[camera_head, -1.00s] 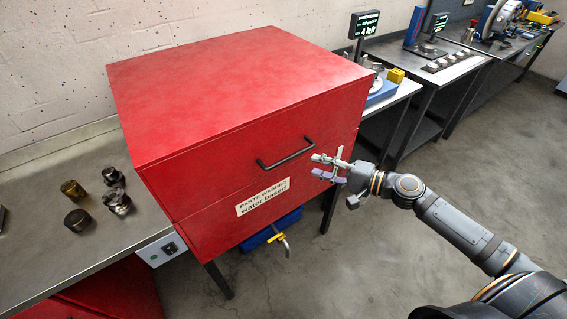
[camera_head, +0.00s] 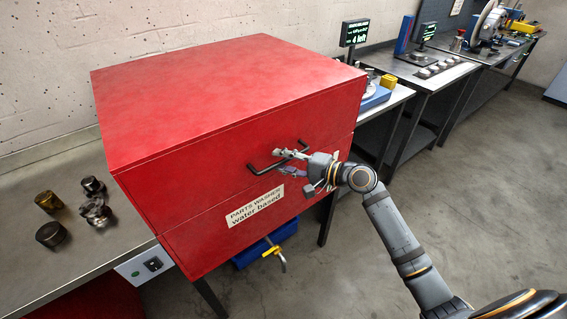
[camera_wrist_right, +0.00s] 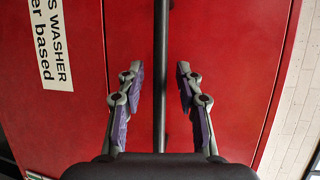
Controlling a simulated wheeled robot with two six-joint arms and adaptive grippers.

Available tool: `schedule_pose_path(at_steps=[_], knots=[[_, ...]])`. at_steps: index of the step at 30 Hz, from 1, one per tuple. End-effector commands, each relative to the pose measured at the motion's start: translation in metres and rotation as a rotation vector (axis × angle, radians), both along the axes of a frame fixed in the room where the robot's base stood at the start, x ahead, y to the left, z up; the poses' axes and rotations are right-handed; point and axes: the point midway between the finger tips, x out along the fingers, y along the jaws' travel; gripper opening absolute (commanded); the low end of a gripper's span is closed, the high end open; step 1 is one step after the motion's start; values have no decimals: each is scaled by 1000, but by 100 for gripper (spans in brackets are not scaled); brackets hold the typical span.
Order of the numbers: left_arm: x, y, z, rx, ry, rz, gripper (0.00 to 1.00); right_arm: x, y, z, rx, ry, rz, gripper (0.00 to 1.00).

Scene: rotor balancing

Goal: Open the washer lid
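The red parts washer (camera_head: 220,110) stands at the middle of the head view with its lid (camera_head: 225,90) down. A dark bar handle (camera_head: 262,167) runs across the front of the lid, above a white label (camera_head: 255,205). My right gripper (camera_head: 290,160) is at the right part of the handle. In the right wrist view the open fingers (camera_wrist_right: 160,95) lie on either side of the handle bar (camera_wrist_right: 160,60), with gaps on both sides. My left gripper is not in view.
A metal bench (camera_head: 110,245) at left holds several dark and brass-coloured parts (camera_head: 50,234). A yellow-handled tap (camera_head: 273,251) sticks out below the washer. More benches stand at right, with a small screen (camera_head: 355,33). The floor at right is clear.

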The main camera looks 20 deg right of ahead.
Motion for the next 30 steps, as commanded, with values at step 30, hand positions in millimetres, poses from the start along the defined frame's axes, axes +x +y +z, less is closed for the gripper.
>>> schedule_pose_path(at_steps=[30], knots=[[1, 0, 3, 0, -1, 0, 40, 1, 1, 3, -1, 0, 1, 0]])
